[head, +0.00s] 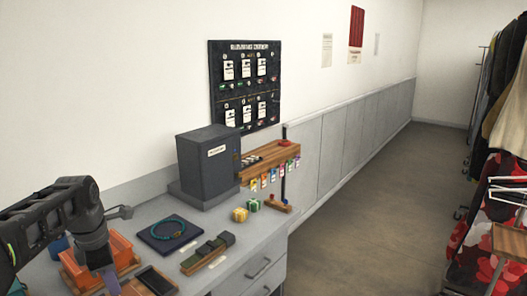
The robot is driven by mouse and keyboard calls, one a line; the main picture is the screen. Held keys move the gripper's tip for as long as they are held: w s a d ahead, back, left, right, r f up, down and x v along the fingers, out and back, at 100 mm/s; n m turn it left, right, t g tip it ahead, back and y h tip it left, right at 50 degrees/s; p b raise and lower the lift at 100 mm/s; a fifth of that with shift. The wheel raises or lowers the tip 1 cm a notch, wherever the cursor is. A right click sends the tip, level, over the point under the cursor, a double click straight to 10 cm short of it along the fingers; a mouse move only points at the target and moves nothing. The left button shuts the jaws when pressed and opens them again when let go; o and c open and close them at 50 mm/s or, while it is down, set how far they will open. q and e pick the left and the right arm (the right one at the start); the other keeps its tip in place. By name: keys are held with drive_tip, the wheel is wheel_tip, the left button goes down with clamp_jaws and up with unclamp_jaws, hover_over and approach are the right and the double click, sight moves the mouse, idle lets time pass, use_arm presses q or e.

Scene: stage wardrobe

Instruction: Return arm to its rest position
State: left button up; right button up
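My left arm (50,217) comes in from the left edge, rises to a bend and then drops toward the grey counter. Its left gripper (109,283) points down at the lower left, in front of an orange-red holder (122,248). The fingers are small and dark there, and I cannot tell whether they are open or shut, or whether they touch anything. My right arm and gripper are not in view.
The counter (240,250) carries a dark pad (151,242) with a teal loop, a wooden tray (190,268), a grey box (203,165), a wooden rack (262,158) with coloured tags and two small cubes (240,215). Open floor (370,210) lies right; clothes (500,90) hang beyond.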

use_arm(q)
drive_tip(key=w+d+f+m+t, duration=0.2)
drive_tip(key=w+d+f+m, duration=0.35)
drive_tip(key=m, duration=0.25)
drive_tip(key=s+d+f+m+t+h, duration=0.1)
drive_tip(key=s+d+f+m, duration=0.1)
drive_tip(key=d+f+m, duration=0.7)
drive_tip(key=s+d+f+m+h, duration=0.15)
drive_tip(key=d+f, duration=0.25)
drive_tip(key=f, duration=0.9)
drive_tip(key=s+d+f+m+g, duration=0.1)
drive_tip(key=s+d+f, duration=0.2)
drive_tip(key=s, duration=0.6)
drive_tip(key=s+d+f+m+g+h, duration=0.1)
drive_tip(key=s+d+f+m+g, duration=0.1)
drive_tip(key=s+d+f, duration=0.2)
drive_tip(key=s+d+f+m+g, duration=0.1)
drive_tip(key=s+d+f, duration=0.3)
drive_tip(key=s, duration=1)
wheel_tip(320, 180, down, 4)
drive_tip(key=shift+s+r+m+h, duration=0.1)
drive_tip(key=shift+s+m+h, duration=0.05)
drive_tip(key=shift+m+h, duration=0.2)
drive_tip(key=shift+a, duration=0.1)
